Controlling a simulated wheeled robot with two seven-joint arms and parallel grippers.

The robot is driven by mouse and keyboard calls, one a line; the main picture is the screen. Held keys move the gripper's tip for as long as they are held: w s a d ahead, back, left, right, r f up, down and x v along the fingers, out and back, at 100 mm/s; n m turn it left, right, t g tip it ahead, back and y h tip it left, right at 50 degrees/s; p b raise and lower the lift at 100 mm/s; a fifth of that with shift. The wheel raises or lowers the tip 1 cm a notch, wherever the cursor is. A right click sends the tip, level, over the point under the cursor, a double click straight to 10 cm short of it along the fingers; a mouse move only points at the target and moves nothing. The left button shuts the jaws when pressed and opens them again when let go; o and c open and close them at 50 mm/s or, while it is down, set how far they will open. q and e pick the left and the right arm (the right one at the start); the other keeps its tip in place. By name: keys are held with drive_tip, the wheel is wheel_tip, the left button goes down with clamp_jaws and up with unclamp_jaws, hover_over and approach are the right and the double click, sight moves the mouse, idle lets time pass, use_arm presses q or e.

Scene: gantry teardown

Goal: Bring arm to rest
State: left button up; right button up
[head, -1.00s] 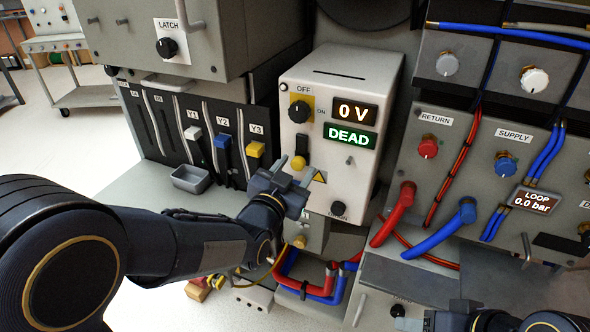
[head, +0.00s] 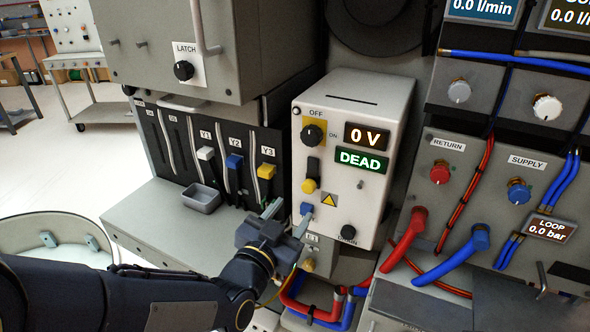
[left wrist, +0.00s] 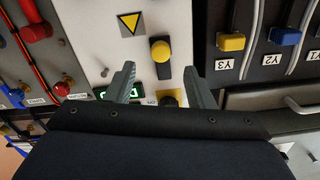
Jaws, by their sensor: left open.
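My left gripper (head: 287,218) is in front of the lower part of the power box (head: 388,105), its fingers apart with nothing between them. In the left wrist view its two fingers (left wrist: 162,88) also stand open and empty. The box displays read 0 V (head: 366,137) and DEAD (head: 361,160). I cannot tell whether the fingers touch the box. My right gripper is out of view.
A small grey tray (head: 201,198) sits on the ledge left of the gripper. Switches Y1, Y2 and Y3 (head: 266,171) are behind it. Red (head: 405,240) and blue (head: 452,256) hoses stick out to the right. Open floor (head: 60,165) lies at the far left.

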use_arm(q)
drive_tip(key=s+a+r+n+g+y+p, duration=0.1)
drive_tip(key=s+a+n+g+p, duration=0.15)
drive_tip(key=a, duration=0.25)
drive_tip(key=s+a+r+n+g+y+p, duration=0.1)
drive_tip(key=s+a+n+g+p, duration=0.15)
drive_tip(key=a, duration=0.35)
drive_tip(key=s+a+n+g+p, duration=0.2)
drive_tip(key=s+a+g+p, duration=0.1)
drive_tip(key=s, duration=0.6)
drive_tip(key=s+a+r+n+g+y+p, duration=0.1)
drive_tip(key=s+a+n+g+p, duration=0.1)
drive_tip(key=s, duration=0.6)
drive_tip(key=shift+s+a+g+y+p, duration=0.35)
drive_tip(key=shift+a+g+p, duration=0.1)
drive_tip(key=shift+a, duration=0.3)
idle(0.4)
